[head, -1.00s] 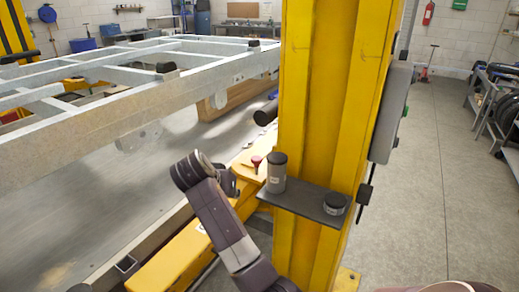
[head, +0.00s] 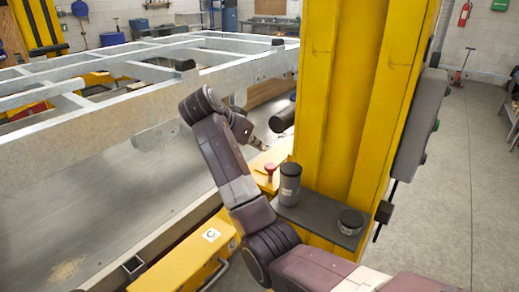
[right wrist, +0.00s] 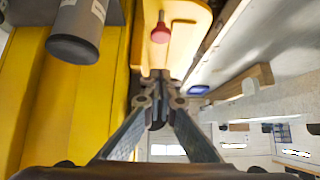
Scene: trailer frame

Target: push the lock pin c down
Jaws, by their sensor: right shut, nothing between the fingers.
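The lock pin c shows as a red knob (head: 270,168) on a thin stem, upright on the yellow lift arm (head: 185,262), which carries a label with the letter C. My right gripper (head: 266,148) is shut and empty, just above and slightly left of the red knob in the head view, apparently apart from it. In the right wrist view the closed fingertips (right wrist: 160,76) point toward the red knob (right wrist: 160,32), with a gap between them. My left gripper is not in view.
A yellow post (head: 345,110) stands right of the pin. Its dark shelf (head: 318,218) holds a grey cylinder (head: 290,184) close to the pin and a short round can (head: 350,221). The galvanized trailer frame (head: 110,118) lies to the left. Open floor (head: 450,200) is at right.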

